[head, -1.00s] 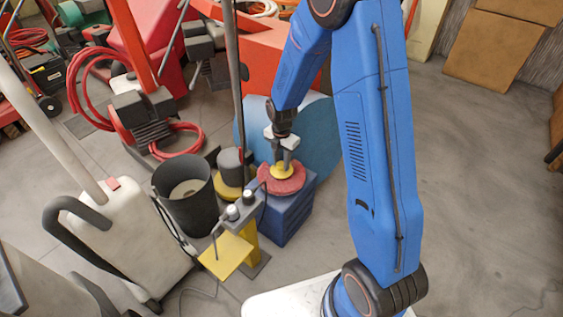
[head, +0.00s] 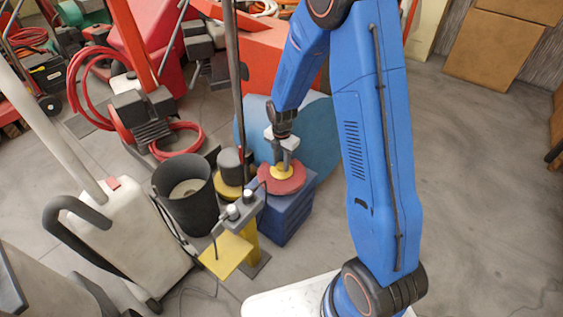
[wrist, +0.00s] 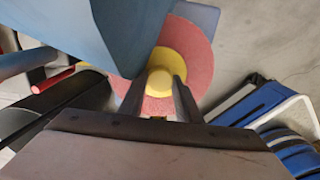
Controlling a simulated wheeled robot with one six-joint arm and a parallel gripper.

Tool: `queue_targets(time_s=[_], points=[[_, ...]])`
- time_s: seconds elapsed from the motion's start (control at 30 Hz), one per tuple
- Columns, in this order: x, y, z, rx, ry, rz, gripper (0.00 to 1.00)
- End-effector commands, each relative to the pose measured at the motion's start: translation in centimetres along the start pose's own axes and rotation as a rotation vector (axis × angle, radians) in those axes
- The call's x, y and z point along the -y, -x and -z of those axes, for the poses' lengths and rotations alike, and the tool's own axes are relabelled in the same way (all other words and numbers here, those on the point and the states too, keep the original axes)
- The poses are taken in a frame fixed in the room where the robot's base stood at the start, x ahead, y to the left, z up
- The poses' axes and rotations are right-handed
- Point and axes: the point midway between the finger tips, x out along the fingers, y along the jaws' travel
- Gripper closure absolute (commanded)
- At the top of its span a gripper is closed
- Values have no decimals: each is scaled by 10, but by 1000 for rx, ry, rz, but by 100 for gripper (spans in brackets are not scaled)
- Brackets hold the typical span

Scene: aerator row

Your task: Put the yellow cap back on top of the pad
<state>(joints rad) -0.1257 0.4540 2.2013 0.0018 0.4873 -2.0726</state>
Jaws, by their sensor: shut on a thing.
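The yellow cap (head: 281,171) is at the middle of the round red pad (head: 291,184), which lies on top of a blue box (head: 289,217). My gripper (head: 283,163) points down over the pad and is shut on the cap. In the wrist view the two fingers (wrist: 161,88) stand on either side of the cap (wrist: 163,65), with the red pad (wrist: 191,45) around it. The fingers hide part of the cap and pad. I cannot tell whether the cap's underside touches the pad.
A dark bucket (head: 186,197), a yellow stand (head: 227,254) with a small grey control box (head: 238,213) and a dark pole (head: 236,90) are close on the left. A blue panel (head: 322,138) rises behind the pad. The floor (head: 480,180) at right is clear.

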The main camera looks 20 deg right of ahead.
Motion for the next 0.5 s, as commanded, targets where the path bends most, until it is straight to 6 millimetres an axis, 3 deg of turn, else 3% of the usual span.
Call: queue_targets(time_s=[0.3, 0.33, 0.37, 0.5], points=[[0, -6, 0, 0, 0, 0, 91], [0, -6, 0, 0, 0, 0, 67], [0, -6, 0, 0, 0, 0, 62], [0, -5, 0, 0, 0, 0, 62]])
